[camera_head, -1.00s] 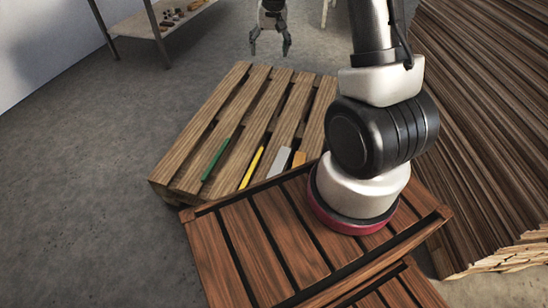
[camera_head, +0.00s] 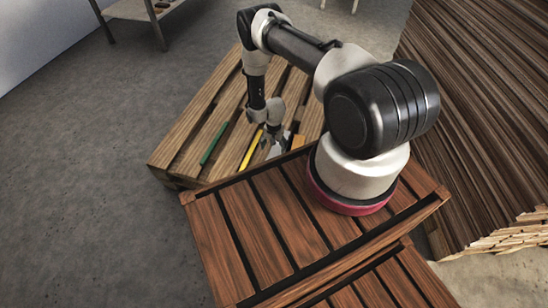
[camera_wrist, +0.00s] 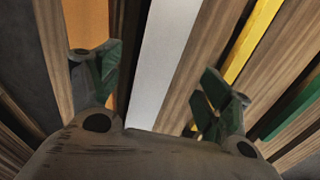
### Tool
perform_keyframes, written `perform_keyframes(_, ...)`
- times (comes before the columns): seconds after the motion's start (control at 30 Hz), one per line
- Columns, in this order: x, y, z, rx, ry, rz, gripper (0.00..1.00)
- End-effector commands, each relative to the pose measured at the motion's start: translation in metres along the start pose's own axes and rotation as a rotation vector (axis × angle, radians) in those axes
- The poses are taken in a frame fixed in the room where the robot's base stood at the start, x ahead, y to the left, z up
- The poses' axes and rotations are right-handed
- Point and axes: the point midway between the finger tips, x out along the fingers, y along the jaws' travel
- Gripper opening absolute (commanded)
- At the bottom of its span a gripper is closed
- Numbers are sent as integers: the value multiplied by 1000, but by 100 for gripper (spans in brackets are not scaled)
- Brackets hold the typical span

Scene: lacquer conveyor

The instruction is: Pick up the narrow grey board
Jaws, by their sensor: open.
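The narrow grey board (camera_wrist: 168,60) is a pale, flat strip lying on the wooden pallet. In the wrist view it runs lengthwise between the two fingers of my gripper (camera_wrist: 155,85), which are open, one on each side of it. No finger visibly touches the board. In the head view my gripper (camera_head: 272,138) is low over the pallet, pointing down, and covers most of the grey board (camera_head: 275,151). I cannot tell the exact height of the fingertips above the board.
An orange board (camera_wrist: 88,25) lies beside one finger, and a yellow board (camera_wrist: 254,40) lies beyond the other. A green board (camera_head: 212,143) lies farther left on the slatted pallet (camera_head: 185,140). A brown slatted crate (camera_head: 235,240) stands in front, and stacked planks (camera_head: 460,120) stand at right.

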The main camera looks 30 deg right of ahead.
Motion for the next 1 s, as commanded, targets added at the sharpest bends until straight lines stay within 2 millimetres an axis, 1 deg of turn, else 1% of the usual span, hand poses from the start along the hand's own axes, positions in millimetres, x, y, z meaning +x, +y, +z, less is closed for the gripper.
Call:
perform_keyframes(0.03, 7, 0, 0, 0, 0, 0, 79)
perform_keyframes(0.17, 24, 1, 1, -1, -1, 2, 79)
perform_keyframes(0.3, 47, 2, 1, -1, -2, 2, 79)
perform_keyframes(0.4, 58, 1, 0, -2, -1, 0, 79)
perform_keyframes(0.5, 62, 0, 0, -2, -1, 0, 79)
perform_keyframes(0.67, 62, 0, 0, -2, -1, 0, 79)
perform_keyframes(0.7, 62, 0, 0, -2, -1, 0, 75)
perform_keyframes(0.77, 61, 0, 0, -2, -1, 0, 64)
perform_keyframes(0.9, 61, 0, 0, -2, -1, 0, 38)
perform_keyframes(1.0, 61, 0, 0, -2, -1, 0, 22)
